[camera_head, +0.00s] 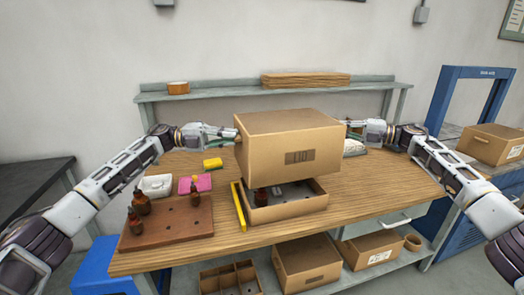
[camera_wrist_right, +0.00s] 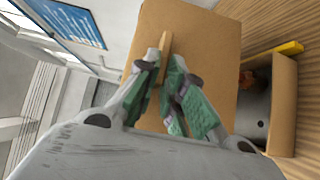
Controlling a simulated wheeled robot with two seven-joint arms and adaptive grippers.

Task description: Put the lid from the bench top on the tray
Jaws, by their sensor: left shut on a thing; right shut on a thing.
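The lid (camera_head: 292,140) is a brown cardboard box shape with a dark marked slot on its front. It is held in the air above the tray (camera_head: 292,213), an open cardboard tray on the bench top (camera_head: 380,190). A brown bottle (camera_head: 262,195) stands in the tray. My left gripper (camera_head: 236,132) is shut on the lid's left side. My right gripper (camera_head: 346,126) is at its right side, partly hidden by the lid. In the right wrist view its fingers (camera_wrist_right: 171,85) are shut on a thin part of the lid (camera_wrist_right: 205,30). The tray (camera_wrist_right: 285,105) shows beside it.
A yellow bar (camera_head: 238,206) lies left of the tray. A brown rack (camera_head: 168,229) with bottles, a pink item (camera_head: 203,183) and a yellow sponge (camera_head: 213,164) are further left. Boxes (camera_head: 306,264) stand on the lower shelf. The bench's right front is clear.

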